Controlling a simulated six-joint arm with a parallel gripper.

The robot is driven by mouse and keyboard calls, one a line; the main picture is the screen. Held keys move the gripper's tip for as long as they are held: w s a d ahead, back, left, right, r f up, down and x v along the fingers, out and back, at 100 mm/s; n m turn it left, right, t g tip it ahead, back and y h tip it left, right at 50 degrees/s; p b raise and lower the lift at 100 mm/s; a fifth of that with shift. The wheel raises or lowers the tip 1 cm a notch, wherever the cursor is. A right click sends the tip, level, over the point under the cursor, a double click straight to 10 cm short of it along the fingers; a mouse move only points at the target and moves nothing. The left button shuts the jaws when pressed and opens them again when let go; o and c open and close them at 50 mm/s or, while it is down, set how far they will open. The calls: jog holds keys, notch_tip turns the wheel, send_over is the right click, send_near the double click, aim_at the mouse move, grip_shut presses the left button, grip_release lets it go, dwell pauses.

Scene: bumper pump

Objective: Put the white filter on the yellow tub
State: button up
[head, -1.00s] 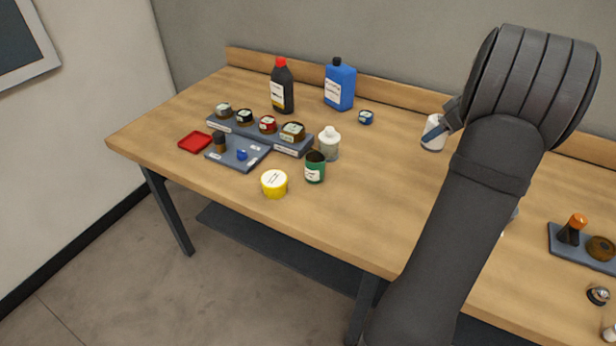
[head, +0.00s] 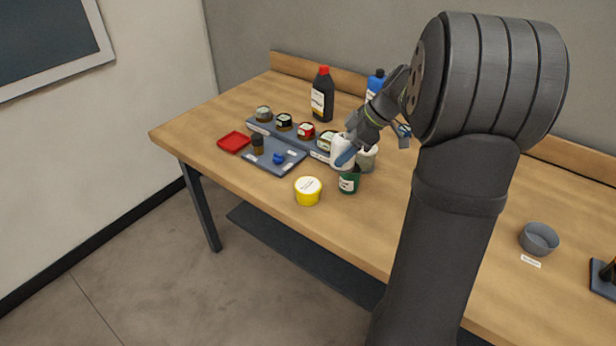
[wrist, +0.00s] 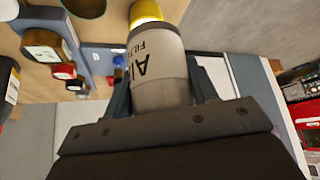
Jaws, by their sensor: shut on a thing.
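The white filter (head: 341,151) is a pale cylinder between the fingers of my gripper (head: 358,146). In the wrist view the filter (wrist: 158,68) shows dark lettering, and my gripper (wrist: 160,88) is shut on it with one finger on each side. The yellow tub (head: 308,192) stands upright near the table's front edge, with a pale labelled lid. The filter is apart from the tub, behind it and to its right in the head view. In the wrist view part of the yellow tub (wrist: 145,9) shows beyond the filter's far end.
A jar rack (head: 260,129), blue-grey tray (head: 250,158) and red tray (head: 234,142) lie to the left. A dark bottle (head: 322,100) stands behind.

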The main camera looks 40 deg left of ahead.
jog(key=a+f, duration=0.2)
jog(key=a, duration=0.1)
jog(key=s+a+f, duration=0.1)
jog(key=a, duration=0.2)
jog(key=s+a+f, duration=0.1)
jog(key=a+f, duration=0.1)
jog(key=a, duration=0.1)
jog(key=shift+s+f, duration=0.15)
jog(key=shift+f, duration=2.2)
jog(key=shift+f, duration=0.15)
jog(key=o, duration=1.2)
jog(key=v, duration=1.2)
jog(key=shift+s+a, duration=0.1)
